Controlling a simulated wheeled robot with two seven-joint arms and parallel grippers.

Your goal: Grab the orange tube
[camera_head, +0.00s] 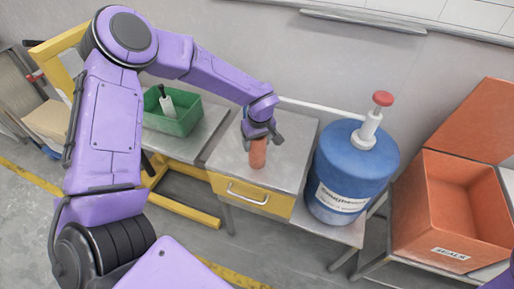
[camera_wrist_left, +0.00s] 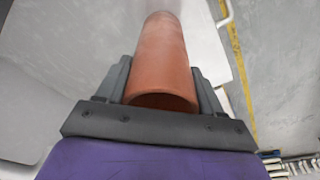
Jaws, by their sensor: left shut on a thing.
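The orange tube (camera_head: 258,154) stands upright on the grey top of the small yellow-drawer table. In the head view my left gripper (camera_head: 259,138) comes down from above and is shut around the tube's upper part. In the left wrist view the tube (camera_wrist_left: 165,65) lies between the two dark fingers (camera_wrist_left: 164,85), with its open round end toward the camera. The fingers touch it on both sides. I cannot tell whether the tube's lower end rests on the table or is slightly above it. My right gripper is not in view.
A blue barrel (camera_head: 350,170) with a white pump and red knob stands right of the table. An open orange bin (camera_head: 455,205) is at the far right. A green tray (camera_head: 172,118) holding a white bottle with a black top (camera_head: 166,103) is to the left. The wall is behind.

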